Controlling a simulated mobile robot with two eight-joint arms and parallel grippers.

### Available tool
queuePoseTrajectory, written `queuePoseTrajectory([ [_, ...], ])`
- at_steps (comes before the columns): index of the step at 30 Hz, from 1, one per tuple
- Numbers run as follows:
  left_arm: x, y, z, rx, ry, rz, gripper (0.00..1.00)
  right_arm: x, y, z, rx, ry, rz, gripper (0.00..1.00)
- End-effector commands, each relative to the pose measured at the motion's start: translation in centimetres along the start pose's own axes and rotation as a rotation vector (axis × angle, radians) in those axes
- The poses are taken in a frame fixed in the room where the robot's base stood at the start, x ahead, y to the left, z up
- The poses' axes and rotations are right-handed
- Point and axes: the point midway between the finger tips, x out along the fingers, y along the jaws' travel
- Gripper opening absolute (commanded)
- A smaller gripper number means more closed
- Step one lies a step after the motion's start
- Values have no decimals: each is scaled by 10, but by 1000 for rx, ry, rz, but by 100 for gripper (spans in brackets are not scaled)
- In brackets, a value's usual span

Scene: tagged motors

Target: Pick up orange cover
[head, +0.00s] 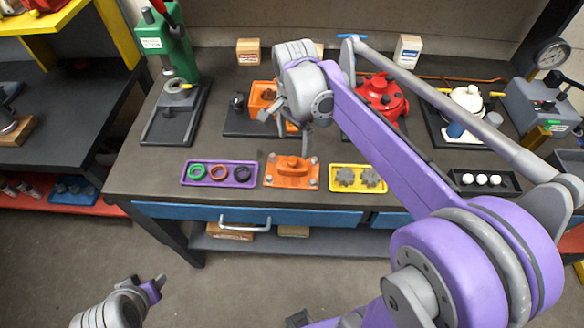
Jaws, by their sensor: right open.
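The orange cover (291,172), a flat plate with a raised knob and bolts at its corners, lies near the front edge of the workbench. It sits between a purple tray and a yellow tray. My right gripper (289,128) is above and behind the cover, fingers pointing down, open and apart from it. It partly hides an orange motor housing (262,95) on a dark base behind. My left gripper (152,288) is low at the lower left, in front of the bench and far from the cover; its finger opening is unclear.
The purple tray (240,183) holds three rings; the yellow tray (336,187) holds grey gears. A green press (172,45) stands at the back left, a red motor (384,98) behind my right arm. A black tray (510,190) holds white balls. Bare bench top (150,170) shows at left.

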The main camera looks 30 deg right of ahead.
Motion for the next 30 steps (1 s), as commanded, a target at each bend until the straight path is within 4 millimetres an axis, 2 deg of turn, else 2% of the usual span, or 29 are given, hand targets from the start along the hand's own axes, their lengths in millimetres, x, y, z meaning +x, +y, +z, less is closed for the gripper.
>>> queuePoseTrajectory([
  [1,2,0,2,0,-2,0,50,11,0,0,2,-1,2,99],
  [6,3,0,4,0,-4,0,50,37,1,0,0,0,0,99],
  [13,3,0,4,0,-3,0,50,54,-1,2,-2,0,-1,99],
  [21,3,0,3,0,-3,0,50,92,-3,4,-2,1,-1,99],
  [30,3,0,4,0,-3,0,50,97,-2,4,-2,1,-1,99],
])
